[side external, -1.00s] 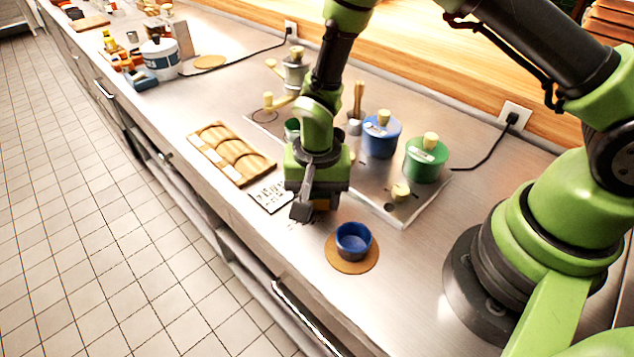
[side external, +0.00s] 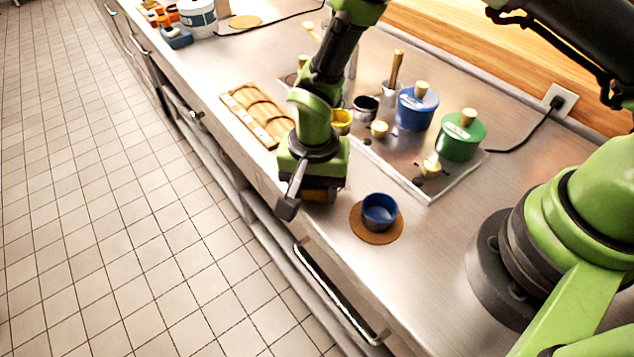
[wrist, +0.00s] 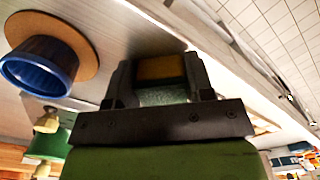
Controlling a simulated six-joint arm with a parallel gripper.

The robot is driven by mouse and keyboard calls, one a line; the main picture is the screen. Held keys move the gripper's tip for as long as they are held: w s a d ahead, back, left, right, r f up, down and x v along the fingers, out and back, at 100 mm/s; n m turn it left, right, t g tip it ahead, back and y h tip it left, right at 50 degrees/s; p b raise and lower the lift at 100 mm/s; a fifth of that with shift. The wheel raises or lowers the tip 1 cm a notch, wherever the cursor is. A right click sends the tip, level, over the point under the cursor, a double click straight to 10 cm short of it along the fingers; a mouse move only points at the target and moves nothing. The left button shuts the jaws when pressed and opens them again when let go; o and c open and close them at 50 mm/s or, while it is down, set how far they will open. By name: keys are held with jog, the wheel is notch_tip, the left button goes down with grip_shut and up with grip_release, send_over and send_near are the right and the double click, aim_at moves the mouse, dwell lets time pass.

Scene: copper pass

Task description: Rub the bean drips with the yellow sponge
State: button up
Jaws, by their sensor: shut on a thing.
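My gripper (side external: 308,194) is shut on the yellow sponge (side external: 321,196), low at the counter near its front edge. In the wrist view the sponge (wrist: 160,68) sits between both fingers of my gripper (wrist: 160,75), its yellow-orange face outward and a greenish layer nearer the palm. I cannot tell whether it touches the steel. I cannot make out the bean drips under or around the sponge now; my gripper covers that part of the counter.
A blue cup (side external: 380,207) stands on a round brown coaster (side external: 376,236) just right of my gripper. A wooden rack (side external: 247,112) lies behind left. Blue (side external: 415,109) and green (side external: 460,138) canisters stand on a tray (side external: 398,172). The counter's front edge is close.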

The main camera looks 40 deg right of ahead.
jog(key=shift+d, duration=3.15)
jog(key=shift+d+r, duration=0.1)
jog(key=shift+r, duration=0.1)
notch_tip(320, 180, up, 8)
jog(key=shift+f, duration=0.1)
